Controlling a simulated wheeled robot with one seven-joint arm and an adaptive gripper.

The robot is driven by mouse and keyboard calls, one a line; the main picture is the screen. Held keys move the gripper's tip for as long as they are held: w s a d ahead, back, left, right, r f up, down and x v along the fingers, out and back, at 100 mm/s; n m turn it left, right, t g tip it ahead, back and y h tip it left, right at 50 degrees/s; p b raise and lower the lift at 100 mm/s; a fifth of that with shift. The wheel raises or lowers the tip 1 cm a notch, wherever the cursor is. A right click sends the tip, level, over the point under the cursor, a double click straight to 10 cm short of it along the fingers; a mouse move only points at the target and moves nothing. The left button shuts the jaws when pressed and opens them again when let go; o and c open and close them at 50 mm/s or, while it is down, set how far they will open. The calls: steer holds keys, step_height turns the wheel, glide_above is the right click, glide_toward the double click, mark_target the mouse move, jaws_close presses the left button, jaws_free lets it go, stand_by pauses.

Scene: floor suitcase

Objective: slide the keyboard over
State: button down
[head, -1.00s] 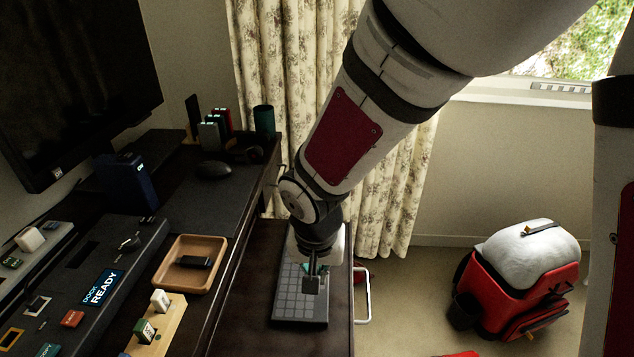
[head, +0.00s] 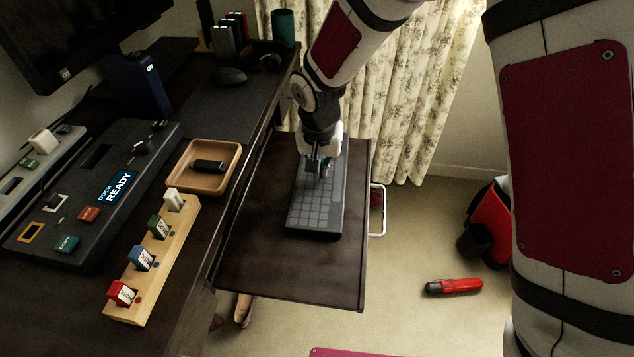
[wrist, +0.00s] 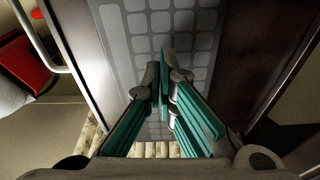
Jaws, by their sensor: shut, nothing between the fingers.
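The grey keyboard (head: 318,208) lies on the dark pull-out tray (head: 270,262) below the desk top, toward the tray's far right part. My gripper (head: 317,172) is shut and empty, pointing down over the far half of the keyboard. In the wrist view the teal-padded fingers (wrist: 165,95) are together in front of the keyboard's pale keys (wrist: 157,45). I cannot tell whether the fingertips touch it. My gripper hides part of the keyboard's far end.
The tray's near and left parts are bare. A wooden dish (head: 203,166) and a wooden rack (head: 152,258) of coloured blocks stand on the desk to the left. A white metal handle (head: 378,209) is beside the tray's right edge. A red tool (head: 453,287) lies on the floor.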

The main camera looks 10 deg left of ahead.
steer(key=shift+w+f, duration=0.2)
steer(key=shift+w, duration=0.3)
steer(key=shift+s+f+b, duration=0.1)
steer(key=shift+f+b, duration=0.4)
steer(key=shift+b, duration=0.05)
steer(key=shift+d+f, duration=0.15)
